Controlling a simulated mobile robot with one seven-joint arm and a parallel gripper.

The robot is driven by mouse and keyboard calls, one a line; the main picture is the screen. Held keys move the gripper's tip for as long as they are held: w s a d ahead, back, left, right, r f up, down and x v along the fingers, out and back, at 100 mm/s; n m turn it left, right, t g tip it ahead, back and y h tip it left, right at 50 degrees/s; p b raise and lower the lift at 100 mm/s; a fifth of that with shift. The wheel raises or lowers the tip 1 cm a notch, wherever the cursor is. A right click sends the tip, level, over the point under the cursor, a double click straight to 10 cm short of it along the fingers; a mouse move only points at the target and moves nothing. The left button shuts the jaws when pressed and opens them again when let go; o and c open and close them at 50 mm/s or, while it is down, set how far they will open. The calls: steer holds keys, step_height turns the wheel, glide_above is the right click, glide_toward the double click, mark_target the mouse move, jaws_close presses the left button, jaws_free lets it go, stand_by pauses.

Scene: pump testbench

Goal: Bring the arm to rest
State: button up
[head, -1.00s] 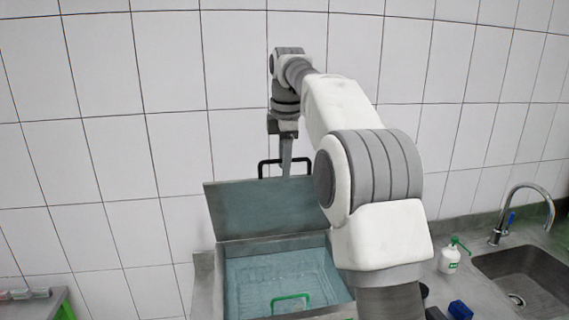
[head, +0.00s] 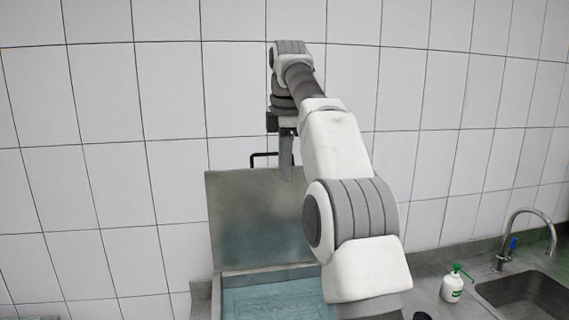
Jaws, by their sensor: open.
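My arm reaches up and away over an open basin, with its white and grey links in the middle of the head view. My gripper (head: 286,160) hangs down from the far end of the arm, seen edge-on in front of the raised lid. The lid (head: 240,215) stands open, leaning back toward the tiled wall. Its black handle (head: 258,158) shows at the top edge, just left of the gripper. Whether the fingers touch the lid or its handle cannot be told. I see nothing held between them.
The basin (head: 270,302) below the lid shows blue inside. To the right, a sink (head: 525,295) with a curved tap (head: 512,235) is set in the grey counter. A white bottle with a green top (head: 453,286) stands beside it. The tiled wall closes off the back.

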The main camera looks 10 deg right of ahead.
steer(key=shift+s+r, duration=0.1)
steer(key=shift+r, duration=0.1)
stand_by(0.4)
steer(key=s+f+m+t+b, duration=0.2)
steer(key=s+f+m+b, duration=0.2)
steer(key=s+m, duration=0.85)
steer(key=s+f+m+t+b, duration=0.1)
steer(key=s+f+m+b, duration=0.2)
steer(key=s+f, duration=1.7)
steer(key=shift+s+d+f+m, duration=0.15)
steer(key=shift+s+f+m, duration=0.2)
steer(key=shift+s+m, duration=0.85)
